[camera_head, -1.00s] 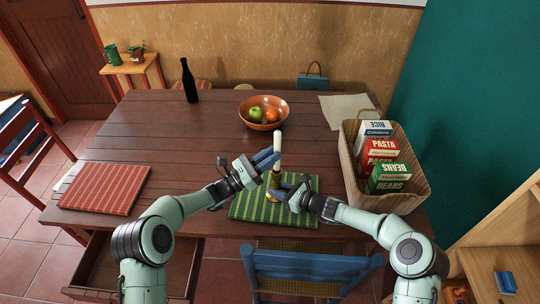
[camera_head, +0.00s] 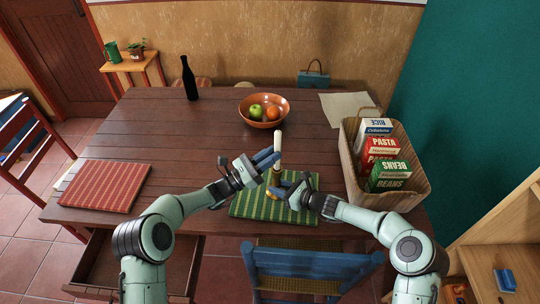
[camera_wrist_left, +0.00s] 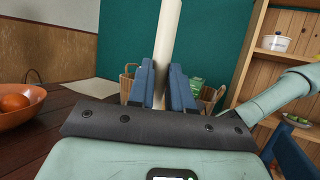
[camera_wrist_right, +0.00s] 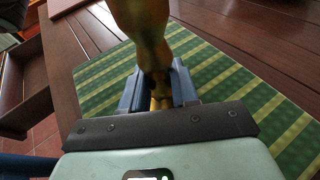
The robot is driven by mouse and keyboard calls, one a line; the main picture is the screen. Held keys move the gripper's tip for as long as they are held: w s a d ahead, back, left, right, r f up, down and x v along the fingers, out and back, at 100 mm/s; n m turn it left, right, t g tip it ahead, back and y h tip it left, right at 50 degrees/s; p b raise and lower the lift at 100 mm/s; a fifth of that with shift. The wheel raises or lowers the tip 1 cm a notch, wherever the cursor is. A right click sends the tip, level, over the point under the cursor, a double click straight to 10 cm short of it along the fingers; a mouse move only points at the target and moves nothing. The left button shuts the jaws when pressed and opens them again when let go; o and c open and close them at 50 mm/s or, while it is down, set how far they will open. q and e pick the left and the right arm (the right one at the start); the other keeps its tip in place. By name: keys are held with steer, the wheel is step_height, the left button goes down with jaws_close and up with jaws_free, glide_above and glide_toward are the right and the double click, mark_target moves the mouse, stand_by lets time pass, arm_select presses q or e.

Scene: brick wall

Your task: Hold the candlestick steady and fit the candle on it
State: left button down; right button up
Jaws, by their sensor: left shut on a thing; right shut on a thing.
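A white candle (camera_head: 277,143) stands upright above the green striped mat. My left gripper (camera_head: 274,160) is shut on the candle near its lower part; the left wrist view also shows the candle (camera_wrist_left: 166,45) between the blue fingers. A brass candlestick (camera_head: 276,182) stands on the mat directly below the candle. My right gripper (camera_head: 284,190) is shut on the candlestick low on its stem; the right wrist view shows the candlestick (camera_wrist_right: 150,45) between the fingers. The left fingers cover the joint, so I cannot tell whether the candle touches the candlestick.
The green striped mat (camera_head: 245,207) lies at the table's front. A wicker basket (camera_head: 413,205) with food boxes stands right, an orange bowl (camera_head: 246,119) with fruit behind, a dark bottle (camera_head: 189,80) at the back left. A red mat (camera_head: 105,187) lies left. The middle left is clear.

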arm_select(q)
steer(key=shift+f, duration=0.25)
arm_select(e)
steer(key=shift+f, duration=0.2)
arm_select(q)
steer(key=shift+f, duration=0.35)
steer(key=shift+f, duration=0.9)
arm_select(e)
steer(key=shift+d, duration=0.1)
stand_by(0.9)
arm_select(q)
steer(key=shift+c, duration=1.8)
jaws_free()
step_height(320, 180, up, 8)
steer(key=shift+f, duration=0.2)
